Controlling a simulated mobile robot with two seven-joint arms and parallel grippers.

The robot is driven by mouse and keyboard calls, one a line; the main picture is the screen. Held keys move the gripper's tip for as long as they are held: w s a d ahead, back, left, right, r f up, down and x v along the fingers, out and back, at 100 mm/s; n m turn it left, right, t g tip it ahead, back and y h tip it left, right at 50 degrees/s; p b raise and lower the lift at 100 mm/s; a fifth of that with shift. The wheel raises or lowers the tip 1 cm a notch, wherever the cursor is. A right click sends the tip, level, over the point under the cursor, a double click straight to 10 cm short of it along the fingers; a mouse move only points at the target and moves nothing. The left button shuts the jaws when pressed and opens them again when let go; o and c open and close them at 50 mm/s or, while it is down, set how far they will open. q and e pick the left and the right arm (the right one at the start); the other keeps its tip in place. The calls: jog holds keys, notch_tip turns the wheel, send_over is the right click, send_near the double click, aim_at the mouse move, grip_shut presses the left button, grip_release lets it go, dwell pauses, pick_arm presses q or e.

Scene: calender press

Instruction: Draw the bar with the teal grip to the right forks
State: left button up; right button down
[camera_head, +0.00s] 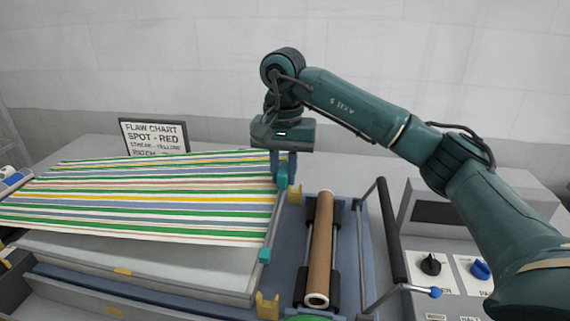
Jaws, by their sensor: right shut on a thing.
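A striped cloth (150,197) in green, yellow, blue and red lies stretched across the press bed. Its right edge meets a thin bar (271,228) that has a teal grip (264,256) at the near end and another teal grip (281,178) at the far end. My right gripper (285,176) points down and is shut on the far teal grip, partly hiding it. Two yellow forks stand just right of the bar: the far fork (295,194) beside the gripper and the near fork (267,305) at the front. The bar is left of both forks. My left gripper is out of view.
A brown roll (321,245) lies in dark holders right of the forks. Beyond it is a black-handled frame (389,230) and a control box with a black knob (431,264) and blue knob (480,269). A flaw chart sign (154,137) stands behind the cloth.

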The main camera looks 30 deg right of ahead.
jog(key=shift+s+f, duration=0.1)
jog(key=shift+f, duration=0.4)
notch_tip(320, 180, down, 11)
jog(key=b, duration=0.7)
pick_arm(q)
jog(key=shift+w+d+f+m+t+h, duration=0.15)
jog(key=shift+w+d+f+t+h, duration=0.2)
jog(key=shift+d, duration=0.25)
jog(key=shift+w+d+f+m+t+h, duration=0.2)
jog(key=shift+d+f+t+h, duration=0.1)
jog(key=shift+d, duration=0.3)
pick_arm(e)
jog(key=shift+f, duration=0.15)
pick_arm(q)
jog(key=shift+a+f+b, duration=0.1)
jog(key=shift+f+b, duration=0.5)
jog(key=shift+b, duration=0.05)
pick_arm(e)
jog(key=shift+f, duration=0.65)
